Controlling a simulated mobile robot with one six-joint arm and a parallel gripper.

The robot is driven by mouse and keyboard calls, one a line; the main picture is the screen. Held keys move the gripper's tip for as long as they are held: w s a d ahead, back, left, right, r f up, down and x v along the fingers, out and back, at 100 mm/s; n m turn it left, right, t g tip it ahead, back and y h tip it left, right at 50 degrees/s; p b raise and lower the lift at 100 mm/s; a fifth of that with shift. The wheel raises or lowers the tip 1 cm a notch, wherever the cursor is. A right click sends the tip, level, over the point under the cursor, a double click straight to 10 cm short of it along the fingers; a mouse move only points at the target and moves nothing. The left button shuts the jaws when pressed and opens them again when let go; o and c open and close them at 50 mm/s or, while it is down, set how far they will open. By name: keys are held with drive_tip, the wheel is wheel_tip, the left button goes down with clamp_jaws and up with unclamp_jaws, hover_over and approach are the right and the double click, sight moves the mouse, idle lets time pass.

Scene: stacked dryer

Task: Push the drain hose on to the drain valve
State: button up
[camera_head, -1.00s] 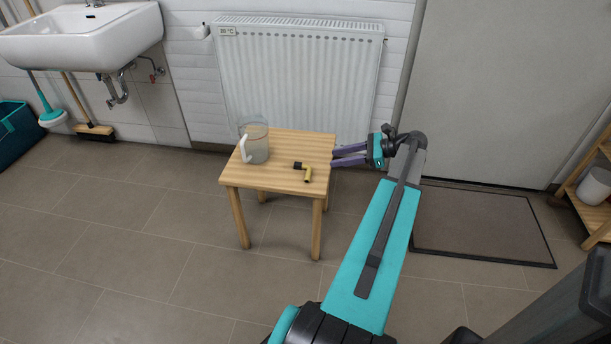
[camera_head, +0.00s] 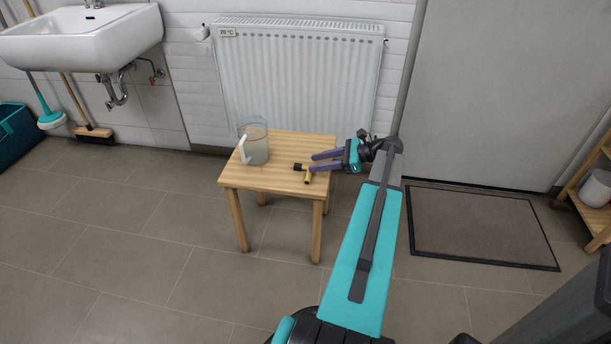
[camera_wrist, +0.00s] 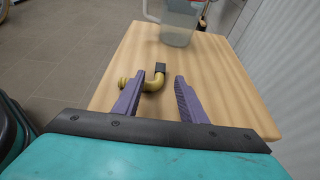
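A short bent yellow piece with a black end (camera_head: 307,177) lies on the wooden stool; I take it for the drain hose or a fitting, but cannot tell which. In the wrist view the bent yellow piece (camera_wrist: 153,83) lies ahead of my gripper, its black end pointing away. My gripper (camera_head: 311,162) is open and empty over the stool's right side. In the wrist view its two purple fingers (camera_wrist: 156,78) are spread, the left one close to the yellow piece's left end. I cannot tell whether they touch. I cannot identify a drain valve in these views.
The wooden stool (camera_head: 240,178) also bears a clear jug (camera_head: 256,146) at its back left. A white radiator (camera_head: 290,85) stands on the wall behind. A sink (camera_head: 85,38) is at left, a doormat (camera_head: 480,225) at right. The floor in front is clear.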

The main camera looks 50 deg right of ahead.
sight(300, 165)
drive_tip(key=shift+w+a+f, duration=0.15)
drive_tip(key=shift+w+a, duration=0.05)
drive_tip(key=shift+w, duration=0.15)
drive_tip(key=shift+b+x, duration=1.35)
drive_tip(key=shift+x, duration=1.25)
clamp_jaws()
